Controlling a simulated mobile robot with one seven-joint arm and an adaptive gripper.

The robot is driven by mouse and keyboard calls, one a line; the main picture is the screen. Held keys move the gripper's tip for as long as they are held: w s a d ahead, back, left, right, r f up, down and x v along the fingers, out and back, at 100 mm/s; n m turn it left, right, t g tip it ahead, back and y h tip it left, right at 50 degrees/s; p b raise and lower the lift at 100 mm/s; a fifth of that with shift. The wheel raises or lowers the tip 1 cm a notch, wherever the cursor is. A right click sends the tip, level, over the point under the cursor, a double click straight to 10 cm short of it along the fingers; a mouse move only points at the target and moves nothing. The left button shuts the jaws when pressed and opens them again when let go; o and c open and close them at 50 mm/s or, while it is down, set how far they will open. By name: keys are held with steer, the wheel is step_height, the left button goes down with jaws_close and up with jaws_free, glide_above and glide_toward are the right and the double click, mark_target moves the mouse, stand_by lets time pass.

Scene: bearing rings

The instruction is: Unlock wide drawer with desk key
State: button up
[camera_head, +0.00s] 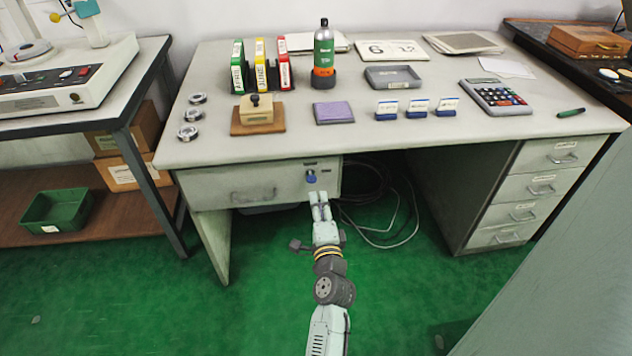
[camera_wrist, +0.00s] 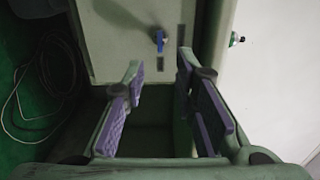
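The wide drawer (camera_head: 215,186) is under the left part of the desk and looks shut; its front also shows in the wrist view (camera_wrist: 112,55). The desk key (camera_head: 311,178) shows as a blue head at the lock on the right end of the drawer front. In the wrist view the key (camera_wrist: 160,39) stands out from the front, beyond the fingertips. My gripper (camera_head: 318,192) is just below and in front of the key, apart from it. In the wrist view my gripper (camera_wrist: 160,60) is open and empty, with purple pads. The keyhole itself is hidden.
The desk top (camera_head: 350,140) overhangs the drawer and carries binders, a bottle, a calculator and small items. Loose cables (camera_head: 385,205) lie below, right of my gripper. A drawer stack (camera_head: 520,210) stands at the right. The green floor in front is clear.

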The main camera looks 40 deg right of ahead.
steer(key=v, duration=0.2)
steer(key=shift+s+a, duration=0.1)
steer(key=shift+s, duration=0.15)
stand_by(0.5)
